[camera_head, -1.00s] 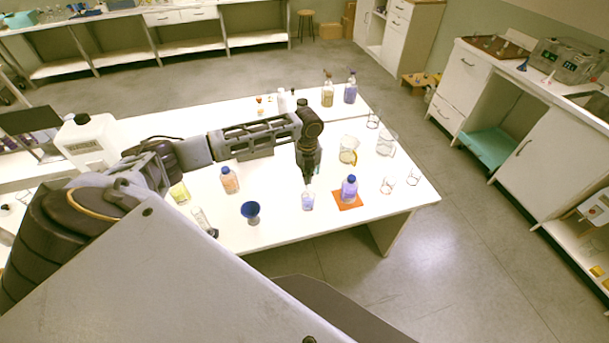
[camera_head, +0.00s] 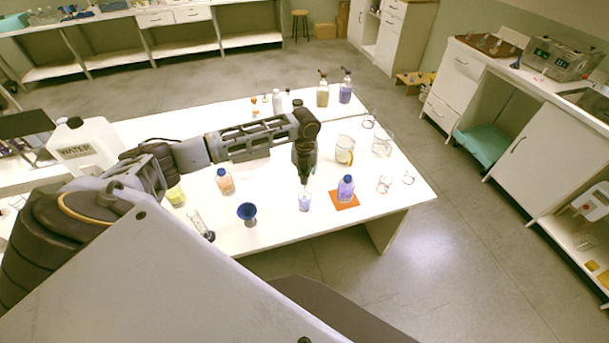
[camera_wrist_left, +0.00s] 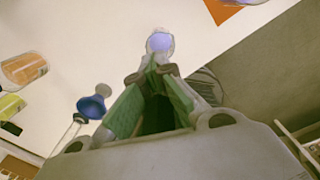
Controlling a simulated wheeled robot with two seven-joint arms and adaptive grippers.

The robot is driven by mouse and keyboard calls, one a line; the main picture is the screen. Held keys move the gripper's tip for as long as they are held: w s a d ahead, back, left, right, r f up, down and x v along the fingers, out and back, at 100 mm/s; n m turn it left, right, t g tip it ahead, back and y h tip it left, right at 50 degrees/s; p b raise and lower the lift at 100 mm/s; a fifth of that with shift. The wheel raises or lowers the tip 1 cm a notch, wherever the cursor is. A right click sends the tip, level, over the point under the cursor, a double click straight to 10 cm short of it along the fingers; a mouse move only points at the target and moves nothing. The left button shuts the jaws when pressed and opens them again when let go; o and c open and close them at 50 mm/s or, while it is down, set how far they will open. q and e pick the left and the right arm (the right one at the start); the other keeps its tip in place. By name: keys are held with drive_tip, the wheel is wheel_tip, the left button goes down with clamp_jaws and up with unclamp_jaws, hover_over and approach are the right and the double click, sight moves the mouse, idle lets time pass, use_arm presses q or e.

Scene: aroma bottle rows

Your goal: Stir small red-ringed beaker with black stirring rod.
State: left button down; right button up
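My left gripper (camera_head: 304,180) points straight down just above a small clear beaker (camera_head: 305,202) with violet liquid, near the front edge of the white table. In the left wrist view this beaker (camera_wrist_left: 160,43) lies straight beyond the tips of the gripper (camera_wrist_left: 154,66). The green-padded fingers come together at their tips. I cannot clearly make out the black stirring rod at the fingers or in the beaker. Another small glass (camera_head: 385,184) with a reddish tint stands to the right. No red ring can be told on the beaker under the gripper. My right gripper is out of view.
A violet bottle with a blue cap (camera_head: 346,187) stands on an orange mat (camera_head: 345,204) close to the right. Larger beakers (camera_head: 344,150) stand behind.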

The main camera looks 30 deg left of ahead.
sight(304, 193)
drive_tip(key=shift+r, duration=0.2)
use_arm(q)
drive_tip(key=shift+f, duration=1.45)
drive_tip(key=shift+f+b, duration=0.65)
drive_tip(key=shift+f, duration=0.8)
drive_tip(key=shift+f+b, duration=1.05)
drive_tip(key=shift+f, duration=1.5)
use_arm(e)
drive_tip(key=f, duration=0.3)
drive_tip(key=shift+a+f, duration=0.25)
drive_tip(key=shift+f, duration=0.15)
